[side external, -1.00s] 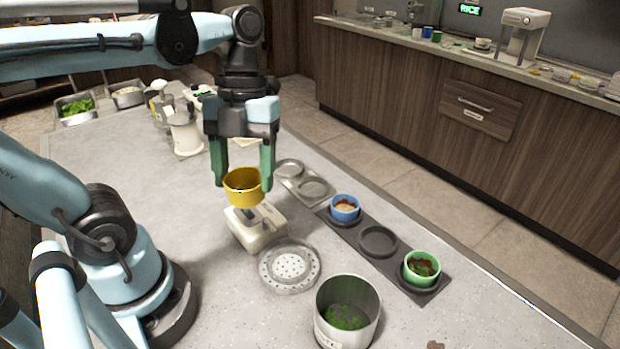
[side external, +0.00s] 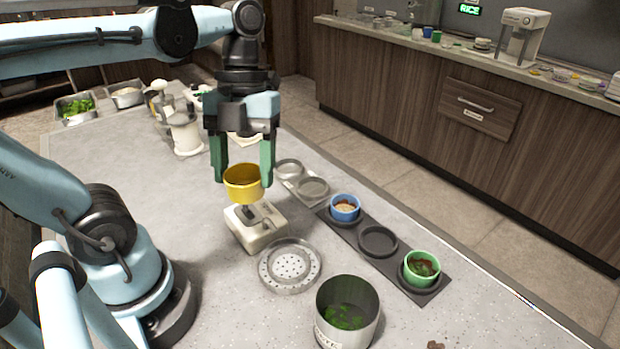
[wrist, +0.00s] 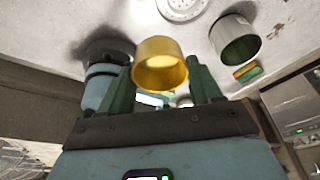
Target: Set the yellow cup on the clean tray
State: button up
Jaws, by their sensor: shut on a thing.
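The yellow cup (side external: 243,184) is held between the green fingers of my gripper (side external: 242,168), upright and above the small white device on the counter. In the wrist view, the yellow cup (wrist: 160,66) sits between the two fingers, and its inside looks empty. A light metal tray (side external: 301,188) with two round wells lies behind and to the right of my gripper; its wells look empty. A dark tray (side external: 360,224) in front of it holds a blue cup (side external: 344,208) and a green cup (side external: 420,267), with an empty well between them.
The white device (side external: 255,232) stands beneath the yellow cup. A round perforated metal plate (side external: 290,266) and a metal pot (side external: 347,312) with green leaves stand nearer the camera. A white appliance (side external: 184,136) and food pans (side external: 76,108) stand at the back left.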

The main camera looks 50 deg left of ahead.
jog(key=w+a+f+n, duration=0.2)
jog(key=w+a, duration=0.2)
jog(key=w, duration=0.7)
jog(key=w+a+f+n+t, duration=0.1)
jog(key=w+a+f+n, duration=0.2)
jog(key=w+a+f, duration=0.6)
jog(key=shift+h, duration=0.4)
jog(key=shift+w+d+f, duration=0.15)
jog(key=shift+d+f, duration=0.2)
jog(key=shift+f, duration=0.45)
jog(key=shift+w+d+f, duration=0.15)
jog(key=shift+d+f, duration=0.2)
jog(key=shift+f, duration=0.45)
jog(key=shift+w+d+f, duration=0.15)
jog(key=shift+d+f, duration=0.2)
jog(key=shift+f, duration=0.45)
jog(key=shift+f, duration=0.5)
jog(key=o, duration=1.2)
jog(key=shift+o, duration=0.2)
notch_tip(320, 180, up, 8)
